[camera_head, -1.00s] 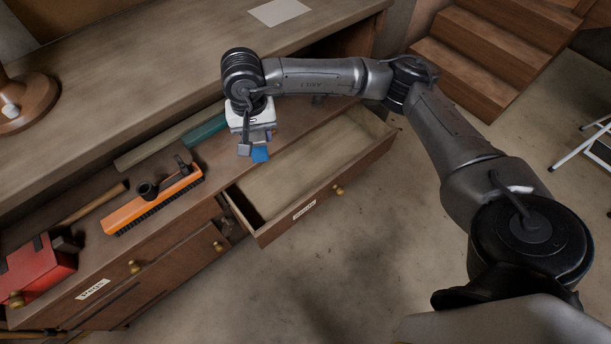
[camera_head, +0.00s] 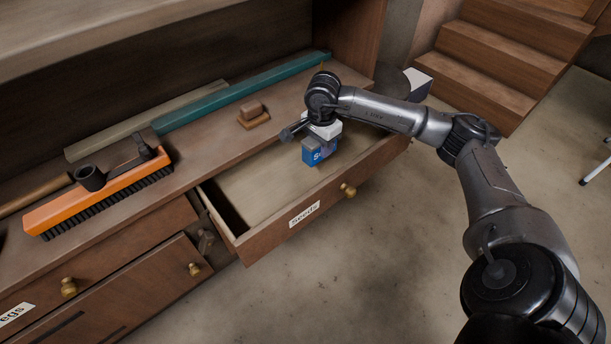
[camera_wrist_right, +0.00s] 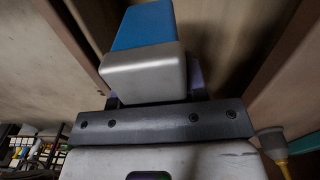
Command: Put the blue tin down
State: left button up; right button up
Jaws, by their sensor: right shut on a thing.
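The blue tin (camera_head: 316,153) with white lettering hangs under my right gripper (camera_head: 322,143), over the right half of the open drawer labelled "Seeds" (camera_head: 262,222). My right gripper is shut on the tin. In the right wrist view the tin shows its blue side (camera_wrist_right: 146,24) and a silvery end (camera_wrist_right: 146,75) beyond the gripper's dark bar (camera_wrist_right: 160,122). Whether the tin touches the drawer floor is hard to tell. The drawer looks empty otherwise. My left gripper is not in view.
An orange brush (camera_head: 98,198) lies on the worktop to the left. A small wooden block (camera_head: 253,113) sits behind the drawer. A long teal bar (camera_head: 240,92) runs along the back. The drawer's left half is free. Wooden steps (camera_head: 480,65) stand at the far right.

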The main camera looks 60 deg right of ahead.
aim_at(321, 178)
jog(key=shift+s+d+f+m+b, duration=0.15)
jog(key=shift+d+f+b, duration=0.1)
jog(key=shift+f, duration=0.15)
jog(key=shift+d+f+m+b, duration=0.15)
jog(key=shift+d+f+b, duration=0.1)
jog(key=shift+f, duration=0.5)
notch_tip(321, 178, down, 4)
jog(key=shift+d+r+b, duration=0.1)
jog(key=shift+r+b, duration=0.15)
jog(key=shift+b, duration=0.85)
notch_tip(321, 178, down, 6)
jog(key=b, duration=0.3)
jog(key=shift+r, duration=0.1)
jog(key=shift+s+r, duration=0.1)
jog(key=o, duration=1)
